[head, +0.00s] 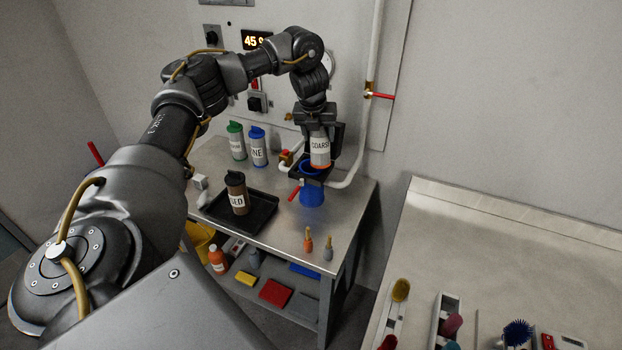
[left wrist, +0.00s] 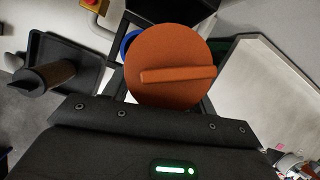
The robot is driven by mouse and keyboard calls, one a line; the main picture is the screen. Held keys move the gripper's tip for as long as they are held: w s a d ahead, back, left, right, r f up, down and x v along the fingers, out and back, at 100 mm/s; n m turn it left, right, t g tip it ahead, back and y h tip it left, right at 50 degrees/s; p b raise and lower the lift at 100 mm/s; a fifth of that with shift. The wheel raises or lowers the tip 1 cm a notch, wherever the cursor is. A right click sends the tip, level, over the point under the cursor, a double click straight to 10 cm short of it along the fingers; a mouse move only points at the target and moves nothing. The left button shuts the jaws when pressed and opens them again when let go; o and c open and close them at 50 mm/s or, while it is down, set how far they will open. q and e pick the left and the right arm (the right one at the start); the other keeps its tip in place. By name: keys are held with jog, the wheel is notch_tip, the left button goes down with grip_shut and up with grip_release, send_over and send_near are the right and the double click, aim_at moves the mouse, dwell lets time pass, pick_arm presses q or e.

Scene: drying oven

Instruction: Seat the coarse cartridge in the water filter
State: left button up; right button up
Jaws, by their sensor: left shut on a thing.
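The coarse cartridge (head: 320,148) is white with a "COARSE" label and an orange lower end. My left gripper (head: 320,135) is shut on it and holds it about upright over the water filter. The filter has a blue housing (head: 312,194) below a dark bracket, with a blue rim (head: 307,167) beside the orange end. I cannot tell whether that end is above or inside the rim. In the left wrist view the cartridge's orange end cap (left wrist: 172,62) with a raised bar fills the middle, and part of the blue rim (left wrist: 128,43) shows behind it.
A brown used cartridge (head: 237,194) stands in a black tray (head: 262,213). A green-capped cartridge (head: 236,142) and a blue-capped fine cartridge (head: 258,150) stand behind. A white pipe (head: 371,90) rises right of the filter.

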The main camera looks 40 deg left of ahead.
pick_arm(q)
jog(key=shift+s+a+f+m+t+y, duration=0.1)
jog(key=shift+s+a+m+t+y, duration=0.15)
jog(key=shift+a, duration=0.25)
jog(key=shift+s+a+f+m+t+y, duration=0.15)
jog(key=shift+s+a+m+t, duration=0.15)
jog(key=shift+a, duration=0.2)
jog(key=shift+w+a+r+m+t, duration=0.1)
jog(key=shift+a+r+m+t, duration=0.05)
jog(key=shift+r+m+t, duration=0.15)
notch_tip(320, 180, down, 6)
jog(key=shift+b, duration=1)
notch_tip(320, 180, down, 4)
jog(key=shift+f+b, duration=0.1)
jog(key=shift+b, duration=0.7)
